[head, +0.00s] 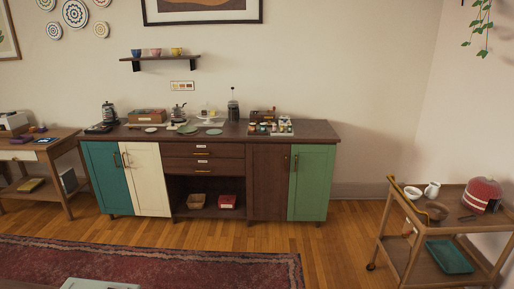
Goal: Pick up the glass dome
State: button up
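What looks like the glass dome (207,110) is small and clear in the head view. It appears to stand over a pale stand or plate on top of the long sideboard (322,131), near the middle of its length. It is too small to tell exactly what is under it. My gripper is not in view.
Near the dome are a French press (233,108), a glass coffee maker (179,113), a green plate (187,129) and a pale plate (214,132). A tray of small jars (270,130) is to the right. A wooden cart (409,243) stands at right. Floor before the sideboard is clear, with a red rug (180,262).

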aim_at(208, 110)
jog(key=i, duration=1.45)
jog(key=i+l+u, duration=0.1)
jog(key=i+u, duration=0.25)
jog(key=i, duration=0.2)
jog(key=i+l+u, duration=0.35)
jog(key=i, duration=0.15)
jog(key=i+l+u, duration=0.35)
jog(key=i, duration=0.15)
jog(key=i+j+z, duration=0.3)
jog(key=i+j, duration=0.3)
jog(key=i+j+z, duration=0.15)
jog(key=i+j, duration=0.2)
jog(key=i+j+z, duration=0.1)
jog(key=i+j, duration=0.25)
jog(key=i+j+z, duration=0.15)
jog(key=i+j, duration=0.15)
jog(key=j, duration=0.15)
jog(key=i+j+z, duration=0.15)
jog(key=j, duration=0.25)
jog(key=i+j+z, duration=0.15)
jog(key=i+j, duration=0.2)
jog(key=j, duration=0.15)
